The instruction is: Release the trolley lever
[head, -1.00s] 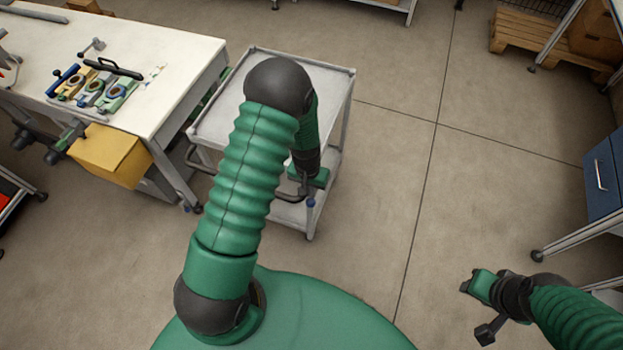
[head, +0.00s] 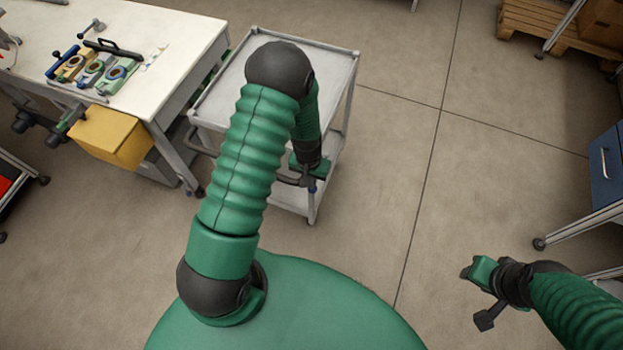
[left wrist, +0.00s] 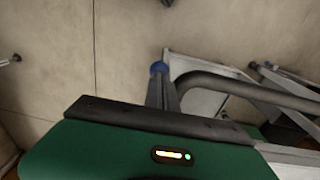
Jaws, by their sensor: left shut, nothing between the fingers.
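The grey trolley (head: 222,108) stands beside the workbench, partly hidden behind my left arm. A small blue-tipped part (head: 312,189) shows at its near side, beside my left gripper (head: 309,180). In the left wrist view a blue knob (left wrist: 158,68) tops a grey stem just beyond my dark jaw edge. I cannot tell whether this is the lever or whether the gripper touches it. A dark curved handle bar (left wrist: 240,90) runs to the right of it. My left gripper is shut and empty. My right gripper (head: 472,275) hangs over bare floor at the lower right; its jaws are unclear.
The white workbench (head: 165,85) with several coloured fixtures (head: 90,68) stands at the left, a yellow box (head: 110,138) below its edge. A blue cabinet (head: 605,170) is at the right and a pallet (head: 545,35) at the top right. The floor between is clear.

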